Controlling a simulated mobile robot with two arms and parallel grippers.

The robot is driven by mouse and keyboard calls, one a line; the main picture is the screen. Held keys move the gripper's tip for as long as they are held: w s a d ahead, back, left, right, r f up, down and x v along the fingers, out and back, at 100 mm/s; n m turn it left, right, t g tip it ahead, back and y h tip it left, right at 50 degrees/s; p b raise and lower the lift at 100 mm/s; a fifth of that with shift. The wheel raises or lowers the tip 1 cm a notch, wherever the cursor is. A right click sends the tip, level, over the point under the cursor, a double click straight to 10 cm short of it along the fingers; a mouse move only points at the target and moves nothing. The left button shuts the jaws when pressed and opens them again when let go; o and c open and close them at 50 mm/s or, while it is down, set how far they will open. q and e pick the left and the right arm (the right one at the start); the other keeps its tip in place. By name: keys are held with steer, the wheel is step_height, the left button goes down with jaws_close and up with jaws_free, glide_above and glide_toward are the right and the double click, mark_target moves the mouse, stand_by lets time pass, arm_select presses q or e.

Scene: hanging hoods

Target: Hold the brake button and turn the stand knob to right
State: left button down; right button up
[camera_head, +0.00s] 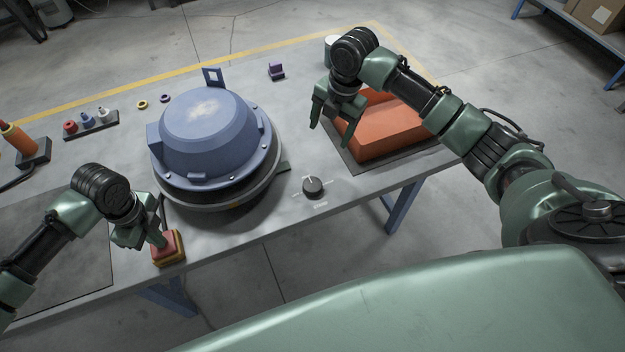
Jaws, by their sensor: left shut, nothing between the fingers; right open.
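The brake button (169,249) is a red block on a yellow base at the table's front edge, left of the middle. My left gripper (160,243) is shut, with its fingertips at the top of the button; I cannot tell how firmly they press. The stand knob (313,187) is a dark round knob with a light pointer line and white marks around it on the table. My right gripper (329,139) is open and empty, above and beyond the knob, apart from it. A blue hood (212,130) sits on a dark round stand (232,196) between button and knob.
An orange part (392,128) lies on a dark mat under my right arm. The table around the knob is clear.

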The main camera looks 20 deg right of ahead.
steer(key=n+g+h, duration=0.1)
steer(key=n, duration=0.1)
glide_above(313, 184)
steer(key=f, duration=0.1)
step_height(313, 184, down, 12)
steer(key=shift+f, duration=0.1)
steer(key=c, duration=1.4)
